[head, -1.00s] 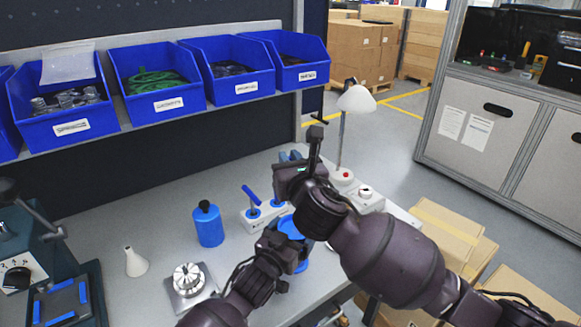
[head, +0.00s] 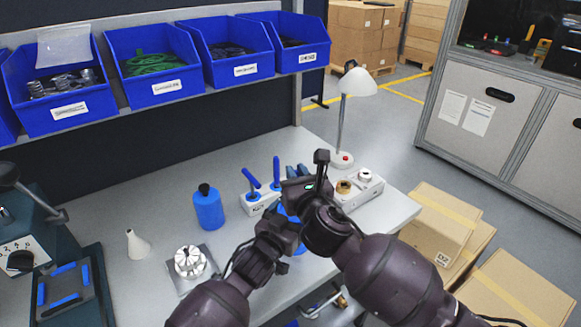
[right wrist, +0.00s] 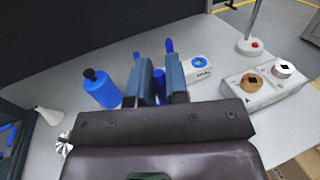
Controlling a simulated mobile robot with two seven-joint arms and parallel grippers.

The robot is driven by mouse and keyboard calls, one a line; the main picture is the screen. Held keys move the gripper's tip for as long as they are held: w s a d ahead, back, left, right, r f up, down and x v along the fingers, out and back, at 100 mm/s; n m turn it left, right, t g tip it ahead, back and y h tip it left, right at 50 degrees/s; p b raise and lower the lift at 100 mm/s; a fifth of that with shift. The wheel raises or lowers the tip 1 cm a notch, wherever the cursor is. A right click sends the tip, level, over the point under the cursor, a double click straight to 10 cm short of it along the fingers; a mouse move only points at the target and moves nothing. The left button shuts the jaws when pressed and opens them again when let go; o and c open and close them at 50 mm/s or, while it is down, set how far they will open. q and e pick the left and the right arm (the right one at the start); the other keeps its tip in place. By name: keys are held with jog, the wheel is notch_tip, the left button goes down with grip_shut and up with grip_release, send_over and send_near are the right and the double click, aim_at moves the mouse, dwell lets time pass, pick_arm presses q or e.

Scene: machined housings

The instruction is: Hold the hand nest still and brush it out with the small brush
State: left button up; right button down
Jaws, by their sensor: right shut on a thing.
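My right gripper (head: 297,171) is over the bench, its fingers beside the blue-handled holder. In the right wrist view its grey-blue fingers (right wrist: 159,78) are close together on a blue piece (right wrist: 160,88), which I take to be the small brush; its bristles are hidden. A blue round part (head: 289,213), apparently the hand nest, shows in slivers between my two arms. My left gripper (head: 283,234) is against it, but its fingers are hidden, so its grip is unclear. The nest's inside cannot be seen.
A white holder (head: 258,208) with upright blue handles stands behind the grippers. A blue bottle (head: 208,210), a white funnel (head: 137,246) and a metal fixture (head: 190,262) are left. A white block (head: 364,190) with brown and white rings and a lamp (head: 357,83) are right.

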notch_tip(320, 180, up, 8)
jog(key=w+a, duration=0.1)
jog(key=shift+w+a+f, duration=0.15)
jog(key=shift+a+f, duration=0.05)
jog(key=shift+a, duration=0.1)
dwell(1.1)
pick_arm(q)
jog(key=o, duration=0.7)
jog(key=shift+o, duration=0.2)
